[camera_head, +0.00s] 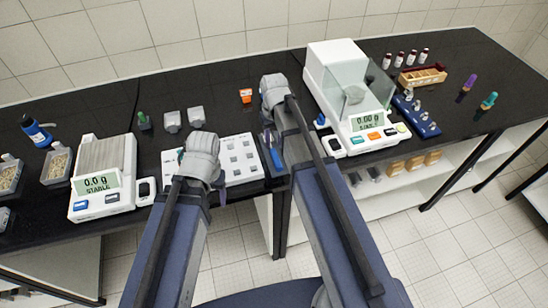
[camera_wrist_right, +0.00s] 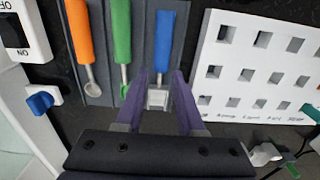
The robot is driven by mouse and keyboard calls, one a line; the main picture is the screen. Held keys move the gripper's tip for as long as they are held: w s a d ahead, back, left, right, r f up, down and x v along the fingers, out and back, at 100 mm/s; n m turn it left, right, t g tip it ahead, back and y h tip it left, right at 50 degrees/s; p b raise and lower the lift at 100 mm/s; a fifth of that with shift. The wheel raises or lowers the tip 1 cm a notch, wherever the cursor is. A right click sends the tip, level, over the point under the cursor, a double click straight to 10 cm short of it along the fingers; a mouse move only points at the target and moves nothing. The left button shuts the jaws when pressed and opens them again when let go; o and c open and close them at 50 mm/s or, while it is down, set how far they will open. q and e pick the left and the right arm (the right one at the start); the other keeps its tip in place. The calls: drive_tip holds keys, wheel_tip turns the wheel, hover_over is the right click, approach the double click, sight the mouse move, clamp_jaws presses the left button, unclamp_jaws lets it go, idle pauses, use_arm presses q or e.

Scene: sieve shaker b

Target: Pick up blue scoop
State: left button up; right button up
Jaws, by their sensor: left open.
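The blue scoop (camera_wrist_right: 165,40) lies in a dark grey rack, its blue handle toward the top of the right wrist view. My right gripper (camera_wrist_right: 158,78) is open, its two purple fingers on either side of the scoop near the lower end of the handle. A pale metal part (camera_wrist_right: 157,98) shows between the fingers. I cannot tell if the fingers touch the scoop. In the head view the blue handle (camera_head: 276,158) shows beside my right arm. My left gripper (camera_head: 181,154) is open over the white plate, mostly hidden by its wrist.
Green (camera_wrist_right: 121,35) and orange (camera_wrist_right: 79,35) scoops lie beside the blue one. A white plate with square holes (camera_wrist_right: 258,68) is close on its other side. A glass-shielded balance (camera_head: 335,90) and another balance (camera_head: 103,185) flank the arms on the black table.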

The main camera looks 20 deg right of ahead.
sight(274, 152)
drive_tip(key=shift+s+a+f+b, duration=0.1)
drive_tip(key=shift+s+f+b, duration=0.05)
drive_tip(key=shift+f+b, duration=2.5)
drive_tip(key=shift+r, duration=0.1)
drive_tip(key=shift+c, duration=0.3)
clamp_jaws()
